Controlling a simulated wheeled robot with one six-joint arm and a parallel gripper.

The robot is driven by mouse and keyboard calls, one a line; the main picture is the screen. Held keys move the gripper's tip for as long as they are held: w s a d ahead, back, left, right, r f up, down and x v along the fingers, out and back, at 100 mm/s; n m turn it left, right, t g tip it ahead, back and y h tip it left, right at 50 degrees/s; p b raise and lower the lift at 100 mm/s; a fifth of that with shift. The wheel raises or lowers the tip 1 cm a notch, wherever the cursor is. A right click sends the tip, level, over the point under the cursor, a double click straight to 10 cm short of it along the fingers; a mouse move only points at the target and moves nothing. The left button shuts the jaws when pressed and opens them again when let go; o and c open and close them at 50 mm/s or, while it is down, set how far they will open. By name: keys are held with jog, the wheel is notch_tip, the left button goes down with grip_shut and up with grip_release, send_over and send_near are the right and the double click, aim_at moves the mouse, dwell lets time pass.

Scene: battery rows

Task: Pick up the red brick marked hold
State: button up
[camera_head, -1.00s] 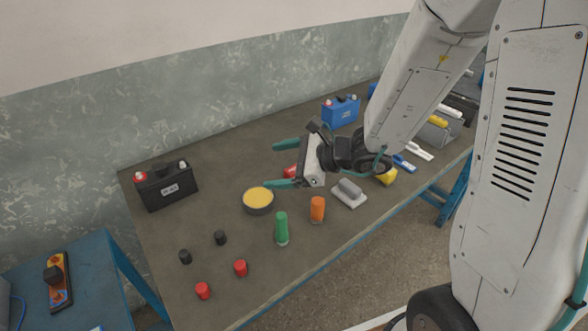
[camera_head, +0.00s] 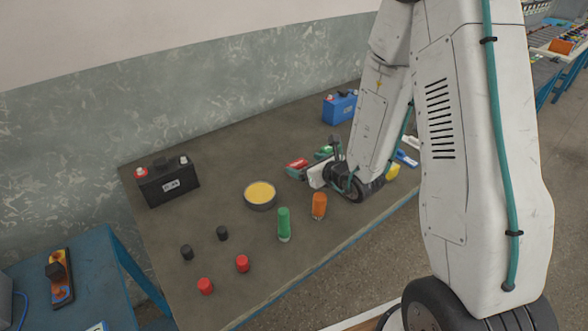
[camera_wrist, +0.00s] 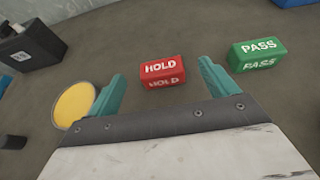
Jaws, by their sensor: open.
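The red brick marked HOLD (camera_wrist: 162,72) lies on the table in the wrist view, framed between the two teal fingertips of my open, empty gripper (camera_wrist: 161,72), with a gap on each side. How far the tips are above the table I cannot tell. In the head view the red brick (camera_head: 297,163) shows beside my gripper (camera_head: 309,165), which is low over the table and partly hidden by my arm. A green brick marked PASS (camera_wrist: 257,55) lies just right of the right finger in the wrist view.
A bowl with yellow contents (camera_head: 260,194) stands left of my gripper. A green bottle (camera_head: 284,224) and an orange one (camera_head: 319,205) stand in front. A black battery (camera_head: 168,182) is at left, a blue one (camera_head: 340,108) behind. Red and black caps lie front left.

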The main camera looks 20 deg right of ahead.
aim_at(296, 163)
jog(key=shift+w+f, duration=0.1)
jog(key=shift+f, duration=0.35)
jog(key=x, duration=0.7)
jog(key=shift+w+a, duration=0.15)
jog(key=c, duration=1.1)
